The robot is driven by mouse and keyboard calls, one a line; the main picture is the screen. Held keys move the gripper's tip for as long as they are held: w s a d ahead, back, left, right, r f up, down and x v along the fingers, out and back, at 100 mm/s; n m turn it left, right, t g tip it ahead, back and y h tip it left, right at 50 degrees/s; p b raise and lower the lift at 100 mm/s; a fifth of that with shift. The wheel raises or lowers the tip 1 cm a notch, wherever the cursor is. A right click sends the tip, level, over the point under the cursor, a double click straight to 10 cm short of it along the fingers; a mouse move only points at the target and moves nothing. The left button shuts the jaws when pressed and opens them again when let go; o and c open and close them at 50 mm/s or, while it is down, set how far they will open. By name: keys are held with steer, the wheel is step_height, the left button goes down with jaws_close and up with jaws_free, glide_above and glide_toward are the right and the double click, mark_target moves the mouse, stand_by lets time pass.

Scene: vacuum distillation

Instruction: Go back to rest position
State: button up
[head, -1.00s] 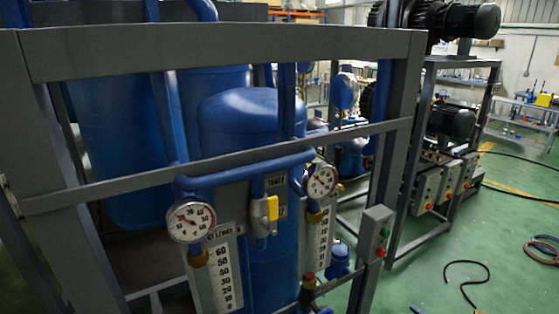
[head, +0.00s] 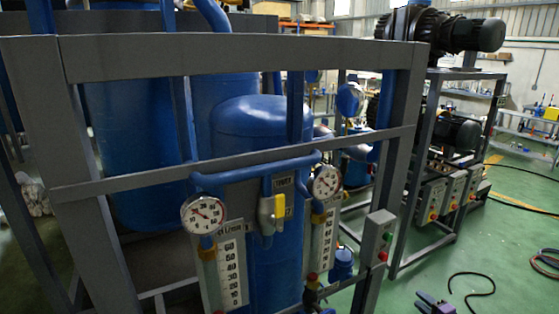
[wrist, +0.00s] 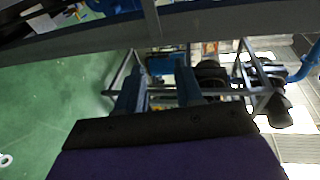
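My gripper (head: 435,301) shows at the bottom edge of the head view, right of the grey frame, over the green floor. It is small and dark purple there. In the wrist view my gripper (wrist: 159,82) has two bluish fingers standing apart with nothing between them, above a dark bar and purple body. The distillation rig has a grey frame (head: 240,50), a blue tank (head: 255,125), a left gauge (head: 203,214), a right gauge (head: 326,181) and a yellow valve handle (head: 279,206). The gripper is apart from all of these.
A black hose (head: 470,291) and a red-and-black coil (head: 546,262) lie on the floor. Open green floor (head: 510,235) lies at right.

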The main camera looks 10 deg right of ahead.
steer(key=w+d+r+n+g+h, duration=0.1)
steer(key=w+r+n+h, duration=0.1)
steer(key=w+r, duration=0.35)
steer(key=s+a+r+n+g+h, duration=0.35)
steer(key=a+r+g, duration=0.25)
steer(key=a+r, duration=0.65)
steer(key=s+a+r+n+g+y, duration=0.1)
steer(key=s+a+n+g, duration=0.2)
steer(key=s+a, duration=0.7)
steer(key=s+a+r+n+g+y+b, duration=0.1)
steer(key=s+a+n+g, duration=0.3)
steer(key=s+a, duration=0.7)
steer(key=s+a+r+n+g+y+b, duration=0.1)
steer(key=s+a, duration=0.9)
steer(key=s, duration=1.1)
steer(key=r+n+g, duration=0.1)
steer(key=n+g, duration=0.1)
steer(key=shift+s+a+r+n, duration=0.25)
steer(key=shift+s+a+n, duration=0.05)
steer(key=shift+a+n, duration=0.05)
